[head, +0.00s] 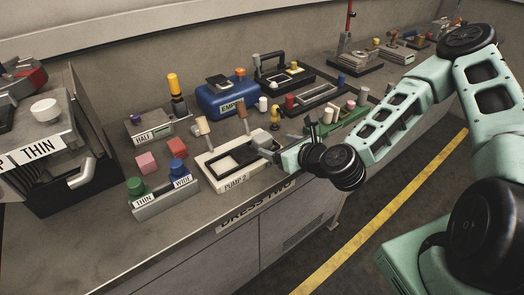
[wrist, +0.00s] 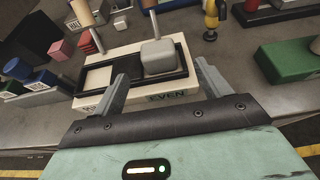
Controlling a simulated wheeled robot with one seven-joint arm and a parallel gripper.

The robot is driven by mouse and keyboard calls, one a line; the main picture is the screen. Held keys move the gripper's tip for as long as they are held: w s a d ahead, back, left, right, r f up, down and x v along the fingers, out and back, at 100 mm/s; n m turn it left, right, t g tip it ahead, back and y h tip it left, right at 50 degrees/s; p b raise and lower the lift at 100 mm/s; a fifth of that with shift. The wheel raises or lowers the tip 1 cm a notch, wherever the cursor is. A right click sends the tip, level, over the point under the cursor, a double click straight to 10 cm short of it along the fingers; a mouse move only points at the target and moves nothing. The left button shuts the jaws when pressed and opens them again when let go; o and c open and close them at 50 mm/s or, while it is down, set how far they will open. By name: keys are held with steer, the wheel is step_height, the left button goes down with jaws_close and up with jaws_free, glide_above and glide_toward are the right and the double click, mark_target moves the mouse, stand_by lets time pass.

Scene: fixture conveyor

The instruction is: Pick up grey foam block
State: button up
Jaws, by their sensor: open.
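The grey foam block (wrist: 158,56) is a light grey cube with rounded edges. In the wrist view it sits at the right end of a black-rimmed recess in a white fixture (wrist: 185,43); this fixture also shows in the head view (head: 222,184). My gripper (wrist: 162,75) is open and empty, its two fingers apart on the near side of the block, one to the left and one to the right of it. In the head view my gripper (head: 272,153) is at the fixture's right end, and I cannot clearly tell the block from the fingers there.
A yellow-topped peg (head: 275,117) stands behind my gripper. A green base (wrist: 285,61) is to the right.

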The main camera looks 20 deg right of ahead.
mark_target(265, 139)
steer(key=x, duration=0.2)
steer(key=p+x, duration=0.1)
steer(key=x, duration=0.1)
steer(key=r+p+x, duration=0.1)
steer(key=x, duration=0.1)
steer(key=shift+w+a+f, duration=0.15)
steer(key=shift+w+a, duration=0.1)
steer(key=shift+w, duration=0.15)
steer(key=shift+w+a+f, duration=0.1)
steer(key=shift+w+f, duration=0.15)
steer(key=shift+w, duration=0.1)
steer(key=c, duration=1.1)
steer(key=shift+r, duration=0.1)
